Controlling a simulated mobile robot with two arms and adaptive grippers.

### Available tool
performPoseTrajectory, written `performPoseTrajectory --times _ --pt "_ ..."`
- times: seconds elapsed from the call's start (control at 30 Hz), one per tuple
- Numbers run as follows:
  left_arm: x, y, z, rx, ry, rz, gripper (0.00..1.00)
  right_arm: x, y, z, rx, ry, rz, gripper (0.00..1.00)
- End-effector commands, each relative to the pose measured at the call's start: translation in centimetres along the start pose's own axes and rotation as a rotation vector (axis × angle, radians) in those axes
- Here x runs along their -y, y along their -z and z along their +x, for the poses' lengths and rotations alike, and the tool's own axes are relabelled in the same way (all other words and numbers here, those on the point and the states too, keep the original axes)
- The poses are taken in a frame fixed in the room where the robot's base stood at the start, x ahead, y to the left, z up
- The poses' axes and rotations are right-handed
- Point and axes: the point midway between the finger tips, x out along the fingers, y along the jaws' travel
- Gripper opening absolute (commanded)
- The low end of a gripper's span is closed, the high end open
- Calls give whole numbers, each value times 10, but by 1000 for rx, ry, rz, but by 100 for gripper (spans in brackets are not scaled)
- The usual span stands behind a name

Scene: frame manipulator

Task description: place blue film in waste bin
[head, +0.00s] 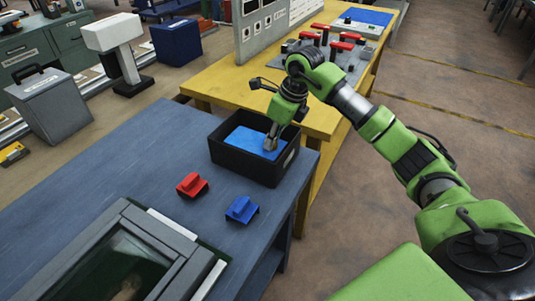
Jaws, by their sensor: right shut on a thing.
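A flat blue film (246,138) shows inside the open black bin (240,168) near the far right end of the blue table. My right gripper (270,143) points down over the bin, its fingertips at the film's right part. It is shut on the blue film. The film lies within the bin's rim; whether it touches the bin's floor I cannot tell. My left gripper is not in view.
A red block (192,185) and a blue block (242,209) sit in front of the bin. A dark frame with a glass-like pane (115,265) lies nearer. Behind, a yellow table (220,88) holds a fixture with red-handled clamps (340,47) and a blue-topped plate (365,17).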

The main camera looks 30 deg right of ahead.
Motion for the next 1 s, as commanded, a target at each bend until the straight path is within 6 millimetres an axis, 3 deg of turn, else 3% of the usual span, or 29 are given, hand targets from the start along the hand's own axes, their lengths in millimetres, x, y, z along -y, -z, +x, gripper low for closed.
performPoseTrajectory --times 0.47,0.8,0.83,0.9,1.0 --pt "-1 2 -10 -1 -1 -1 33 -1 16 50 -1 -2 -1 0" --pt "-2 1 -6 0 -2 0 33 0 17 56 1 0 -3 0" --pt "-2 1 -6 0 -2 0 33 0 17 56 1 0 -3 14" --pt "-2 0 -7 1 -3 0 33 0 17 55 1 0 -3 28" --pt "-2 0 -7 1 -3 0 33 0 17 55 0 0 -3 28"
